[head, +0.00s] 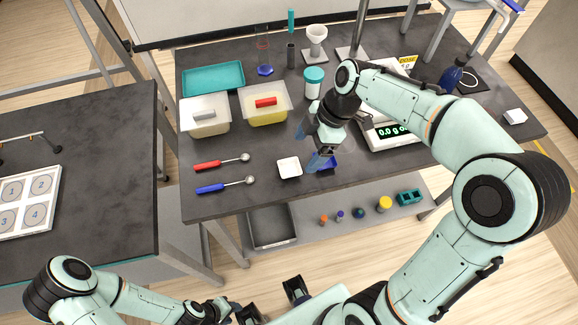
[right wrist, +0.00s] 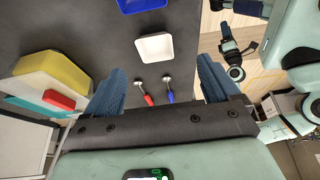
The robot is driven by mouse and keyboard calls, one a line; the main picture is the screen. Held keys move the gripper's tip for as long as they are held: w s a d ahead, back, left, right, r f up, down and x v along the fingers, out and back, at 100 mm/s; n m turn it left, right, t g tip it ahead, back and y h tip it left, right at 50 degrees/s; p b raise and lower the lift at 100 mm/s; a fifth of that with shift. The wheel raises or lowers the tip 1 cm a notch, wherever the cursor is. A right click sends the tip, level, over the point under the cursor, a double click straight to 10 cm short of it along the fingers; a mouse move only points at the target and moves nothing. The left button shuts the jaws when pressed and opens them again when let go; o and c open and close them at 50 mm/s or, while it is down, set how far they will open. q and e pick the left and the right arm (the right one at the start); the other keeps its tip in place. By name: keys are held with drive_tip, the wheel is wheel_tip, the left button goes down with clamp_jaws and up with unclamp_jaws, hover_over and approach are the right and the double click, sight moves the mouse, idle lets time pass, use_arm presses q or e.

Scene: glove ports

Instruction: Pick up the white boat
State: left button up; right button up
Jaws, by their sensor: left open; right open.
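The white boat (head: 289,167) is a small square shallow dish on the dark bench near its front edge. It also shows in the right wrist view (right wrist: 154,47), upper middle, beyond the fingertips. My right gripper (head: 309,148) is open and empty, above the bench just right of and behind the white boat in the head view. A blue boat (head: 333,164) lies right of the white boat, partly hidden by that gripper; it also shows at the top of the right wrist view (right wrist: 140,4). My left gripper (head: 226,308) is low at the bottom, open and away from the bench.
Red (head: 208,166) and blue (head: 211,188) handled spoons lie left of the white boat. Behind stand two lidded tubs, one pale (head: 205,126) and one yellow (head: 264,115), and a teal tray (head: 213,79). A scale (head: 379,138) and white-and-teal jar (head: 313,88) stand close to my right arm.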

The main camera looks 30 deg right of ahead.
sight(289, 170)
drive_tip(key=x, duration=0.8)
drive_tip(key=shift+w+a, duration=0.1)
drive_tip(key=shift+w, duration=0.3)
clamp_jaws()
